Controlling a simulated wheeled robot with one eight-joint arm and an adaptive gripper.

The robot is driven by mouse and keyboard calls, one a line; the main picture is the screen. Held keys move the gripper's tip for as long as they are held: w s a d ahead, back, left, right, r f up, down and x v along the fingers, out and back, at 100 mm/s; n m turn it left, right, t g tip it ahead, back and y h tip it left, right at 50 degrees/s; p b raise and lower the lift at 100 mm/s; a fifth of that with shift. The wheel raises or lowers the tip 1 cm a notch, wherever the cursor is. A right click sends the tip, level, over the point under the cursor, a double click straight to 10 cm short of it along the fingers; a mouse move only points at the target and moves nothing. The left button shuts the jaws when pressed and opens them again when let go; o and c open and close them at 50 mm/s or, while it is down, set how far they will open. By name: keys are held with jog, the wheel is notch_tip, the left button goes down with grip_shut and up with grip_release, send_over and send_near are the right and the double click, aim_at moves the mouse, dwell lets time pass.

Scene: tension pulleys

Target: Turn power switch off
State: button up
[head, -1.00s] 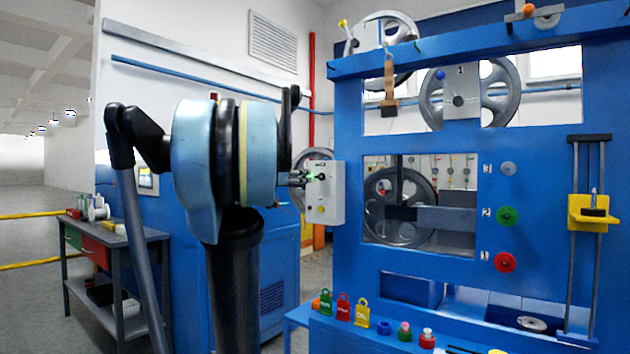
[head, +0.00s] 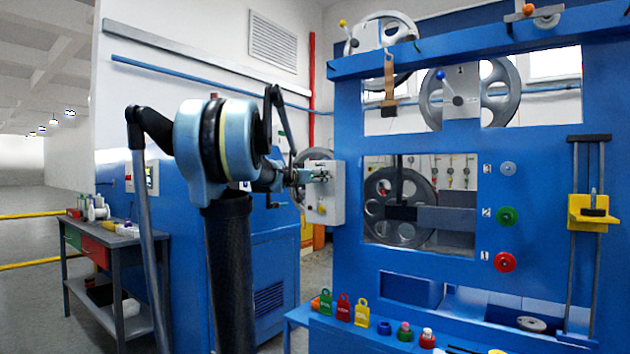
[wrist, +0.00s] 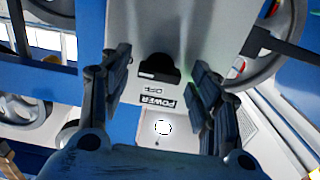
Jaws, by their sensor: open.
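The light grey control box (head: 338,205) is mounted at the left side of the blue frame. In the wrist view, a black switch knob (wrist: 158,68) stands out from the box face, beside upside-down labels that read POWER and OFF. My gripper (wrist: 160,75) is open, with one finger on each side of the knob. I see gaps between the fingers and the knob; I cannot tell how deep it lies between them. In the head view, my gripper (head: 322,174) is in front of the box and hides the knob.
A round white part (wrist: 163,128) sits on the box near the POWER label. The blue frame (head: 345,120) with grey wheels stands to the right. A bench with coloured tags (head: 343,307) is below. A side table (head: 125,240) stands at left.

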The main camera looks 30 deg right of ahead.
jog(key=c, duration=1.1)
jog(key=shift+n, duration=0.4)
jog(key=n, duration=0.3)
jog(key=shift+w+a+n, duration=0.1)
jog(key=shift+w+n, duration=0.05)
jog(key=shift+n, duration=0.15)
jog(key=shift+o, duration=0.3)
jog(key=n, duration=1.3)
jog(key=shift+w+a+f+n, duration=0.1)
jog(key=shift+w+f+n, duration=0.1)
jog(key=shift+n, duration=0.1)
jog(key=shift+s, duration=0.1)
